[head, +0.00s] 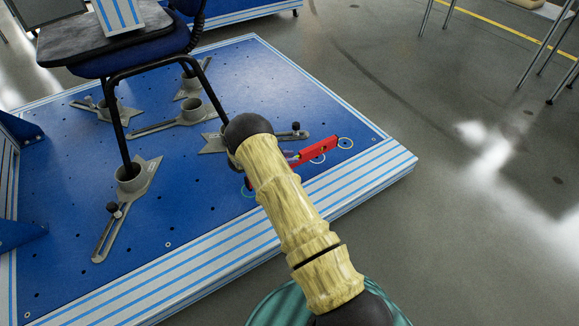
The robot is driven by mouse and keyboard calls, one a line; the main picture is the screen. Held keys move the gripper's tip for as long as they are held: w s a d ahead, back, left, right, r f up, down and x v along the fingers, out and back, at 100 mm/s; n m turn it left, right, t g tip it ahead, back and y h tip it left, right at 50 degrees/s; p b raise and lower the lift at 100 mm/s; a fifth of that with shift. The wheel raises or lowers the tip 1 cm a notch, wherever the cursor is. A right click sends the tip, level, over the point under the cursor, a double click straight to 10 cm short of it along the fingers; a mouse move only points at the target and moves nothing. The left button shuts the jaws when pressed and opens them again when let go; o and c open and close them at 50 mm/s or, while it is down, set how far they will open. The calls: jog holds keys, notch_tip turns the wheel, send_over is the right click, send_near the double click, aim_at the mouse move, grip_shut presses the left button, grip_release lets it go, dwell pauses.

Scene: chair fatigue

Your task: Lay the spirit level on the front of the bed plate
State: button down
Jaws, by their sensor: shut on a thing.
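The red spirit level (320,151) is at the front right part of the blue bed plate (160,220), roughly parallel to the plate's front edge. Its middle is hidden behind my arm, and a small dark end shows to the left of the arm. My gripper (291,157) is mostly hidden by my arm; only a small part shows at the level, and it is shut on it. I cannot tell whether the level touches the plate or hangs just above it.
A chair (130,50) with a blue seat stands on the plate, its legs in grey clamps (132,180). The striped front edge (370,180) and the floor to the right are clear.

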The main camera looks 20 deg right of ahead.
notch_tip(320, 180, down, 4)
jog(key=b, duration=0.3)
jog(key=shift+r, duration=0.2)
jog(key=c, duration=1.2)
grip_release()
jog(key=shift+c, duration=0.2)
